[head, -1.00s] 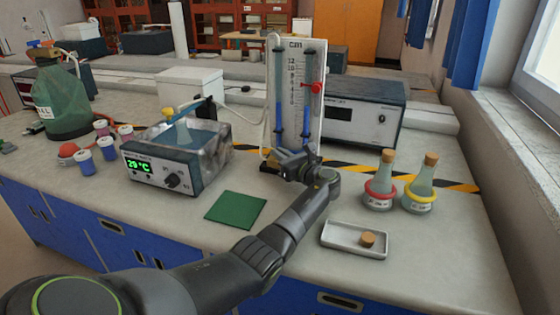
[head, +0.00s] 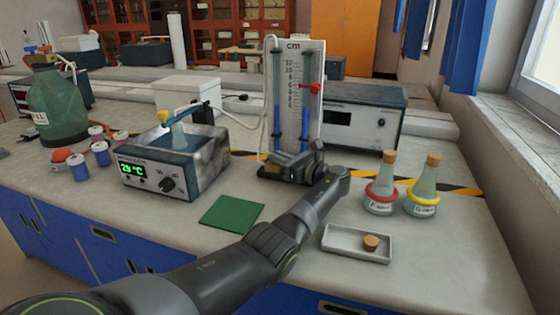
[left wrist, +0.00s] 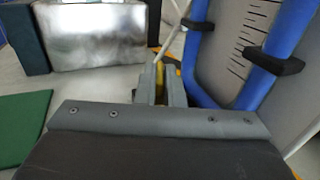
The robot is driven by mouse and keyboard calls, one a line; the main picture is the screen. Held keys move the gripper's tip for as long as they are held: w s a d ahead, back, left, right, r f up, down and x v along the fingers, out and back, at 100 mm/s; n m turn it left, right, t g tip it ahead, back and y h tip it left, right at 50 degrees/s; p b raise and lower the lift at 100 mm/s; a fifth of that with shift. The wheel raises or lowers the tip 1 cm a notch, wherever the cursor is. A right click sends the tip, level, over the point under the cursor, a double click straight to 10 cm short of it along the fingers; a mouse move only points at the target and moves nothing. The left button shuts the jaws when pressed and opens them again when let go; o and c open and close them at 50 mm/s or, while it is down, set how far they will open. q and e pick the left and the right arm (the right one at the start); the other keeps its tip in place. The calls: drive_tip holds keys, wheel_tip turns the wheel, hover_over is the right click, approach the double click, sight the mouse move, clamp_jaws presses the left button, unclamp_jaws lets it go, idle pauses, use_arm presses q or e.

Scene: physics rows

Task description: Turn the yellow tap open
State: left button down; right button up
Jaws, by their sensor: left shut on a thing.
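My left gripper (head: 270,170) is low at the foot of a manometer (head: 308,62), a white scale board with two blue-filled tubes. In the left wrist view the fingers (left wrist: 160,82) are shut on a narrow yellow piece, the yellow tap (left wrist: 159,94); only a strip of it shows between them. In the head view my gripper hides the tap, so how far it is turned cannot be told. A pale hose runs near the fingers. My right gripper is not in view.
A water bath (head: 160,180) reading 29 °C stands left of the gripper. A green mat (head: 231,214), a white tray (head: 345,247) with a cork, and two stoppered flasks (head: 381,190) (head: 422,190) are nearby. A grey instrument (head: 365,118) stands behind.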

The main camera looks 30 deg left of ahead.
use_arm(q)
drive_tip(key=shift+f, duration=0.1)
idle(0.3)
drive_tip(key=c, duration=1.5)
unclamp_jaws()
drive_tip(key=shift+c, duration=0.2)
